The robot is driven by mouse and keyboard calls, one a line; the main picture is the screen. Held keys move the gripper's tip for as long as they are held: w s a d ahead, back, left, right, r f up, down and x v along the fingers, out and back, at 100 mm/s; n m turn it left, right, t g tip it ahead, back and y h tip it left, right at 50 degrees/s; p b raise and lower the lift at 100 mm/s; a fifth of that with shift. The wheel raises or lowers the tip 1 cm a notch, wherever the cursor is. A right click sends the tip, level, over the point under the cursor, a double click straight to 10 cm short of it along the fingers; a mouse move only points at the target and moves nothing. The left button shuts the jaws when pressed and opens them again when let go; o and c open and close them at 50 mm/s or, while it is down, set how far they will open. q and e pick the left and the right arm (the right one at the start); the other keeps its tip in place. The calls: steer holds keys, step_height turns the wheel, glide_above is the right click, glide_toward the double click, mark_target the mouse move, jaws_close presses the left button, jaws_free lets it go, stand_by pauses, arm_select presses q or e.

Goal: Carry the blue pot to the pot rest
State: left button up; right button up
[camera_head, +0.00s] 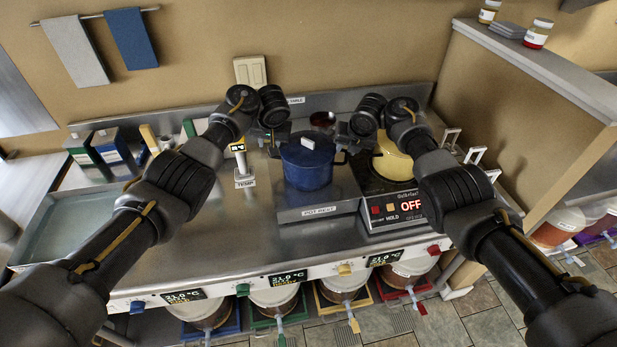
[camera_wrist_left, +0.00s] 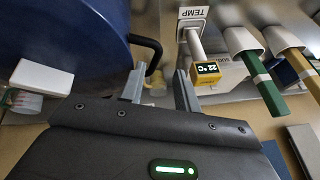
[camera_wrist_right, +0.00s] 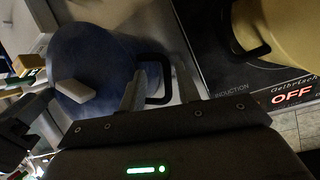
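The blue pot (camera_head: 306,167), with a white lid knob (camera_head: 308,142), is upright at the pot rest (camera_head: 318,211), a grey plate with a "POT REST" label. It appears to sit on the plate. My left gripper (camera_wrist_left: 160,88) is at the pot's left side, fingers apart, with the black side handle (camera_wrist_left: 152,52) near the gap between the fingertips. My right gripper (camera_wrist_right: 160,88) is at the right side, fingers apart, with the other black handle (camera_wrist_right: 157,92) between or just beyond them. Neither finger pair looks closed on a handle. The pot's base contact is partly hidden.
A yellow pot (camera_head: 393,160) stands on the induction hob (camera_head: 398,212), which reads OFF, close on the right. A TEMP probe stand (camera_head: 243,172) is close on the left. A shallow tray (camera_head: 75,225) lies farther left. Buckets stand under the counter.

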arm_select(q)
steer(key=shift+s+d+r, duration=0.15)
steer(key=shift+s+r, duration=0.55)
arm_select(e)
steer(key=shift+s+r, duration=0.35)
steer(key=shift+s, duration=0.25)
steer(key=shift+w+f, duration=0.45)
steer(key=shift+w, duration=0.1)
steer(key=shift+s+r, duration=0.25)
steer(key=shift+s, duration=0.15)
arm_select(q)
steer(key=v, duration=1)
steer(key=shift+w+r, duration=0.2)
steer(key=shift+w, duration=0.05)
arm_select(e)
steer(key=shift+w+f, duration=0.1)
steer(key=shift+w, duration=0.05)
arm_select(q)
steer(key=shift+w, duration=0.1)
arm_select(e)
steer(key=shift+d+r, duration=0.1)
steer(key=shift+r, duration=0.25)
steer(key=v, duration=0.7)
steer(key=shift+f, duration=0.15)
